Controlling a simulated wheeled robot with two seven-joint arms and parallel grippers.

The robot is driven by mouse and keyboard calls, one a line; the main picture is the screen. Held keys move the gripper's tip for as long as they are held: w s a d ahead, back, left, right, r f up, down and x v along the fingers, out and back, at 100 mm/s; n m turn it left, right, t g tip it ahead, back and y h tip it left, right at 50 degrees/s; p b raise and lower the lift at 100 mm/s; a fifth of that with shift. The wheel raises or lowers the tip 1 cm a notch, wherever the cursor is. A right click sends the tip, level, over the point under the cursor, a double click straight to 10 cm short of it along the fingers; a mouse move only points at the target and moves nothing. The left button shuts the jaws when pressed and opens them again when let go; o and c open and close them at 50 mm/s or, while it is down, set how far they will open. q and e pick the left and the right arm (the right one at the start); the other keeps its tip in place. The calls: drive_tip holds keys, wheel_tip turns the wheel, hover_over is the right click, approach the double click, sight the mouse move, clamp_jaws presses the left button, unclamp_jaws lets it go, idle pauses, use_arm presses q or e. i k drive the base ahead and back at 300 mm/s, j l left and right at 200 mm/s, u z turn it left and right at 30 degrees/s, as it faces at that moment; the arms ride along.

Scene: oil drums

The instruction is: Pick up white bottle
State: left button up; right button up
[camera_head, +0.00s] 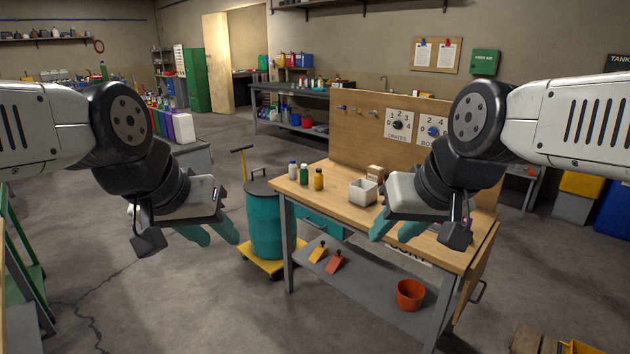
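The white bottle (292,170) is small and has a dark blue cap. It stands upright at the far left corner of the wooden workbench top (335,207). A green bottle (304,174) and a yellow-orange bottle (319,179) stand just right of it. My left gripper (218,234) is left of the bench over the floor, apart from the bottle, with its teal fingers spread and nothing between them. My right gripper (396,230) is in front of the bench's right part, right of the bottles, with its teal fingers spread and empty.
A white open box (363,192) and a small cardboard box (375,172) stand mid-bench. A pegboard-like back panel (350,142) rises behind. A teal drum (264,222) on a yellow dolly (247,262) stands left of the bench. An orange-red bucket (410,294) sits on the lower shelf.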

sight(293, 167)
drive_tip(key=i+j+u, duration=0.1)
drive_tip(key=i, duration=0.75)
drive_tip(key=i+j, duration=0.25)
drive_tip(key=i, duration=0.65)
drive_tip(key=i+j+u, duration=0.15)
drive_tip(key=i, duration=0.7)
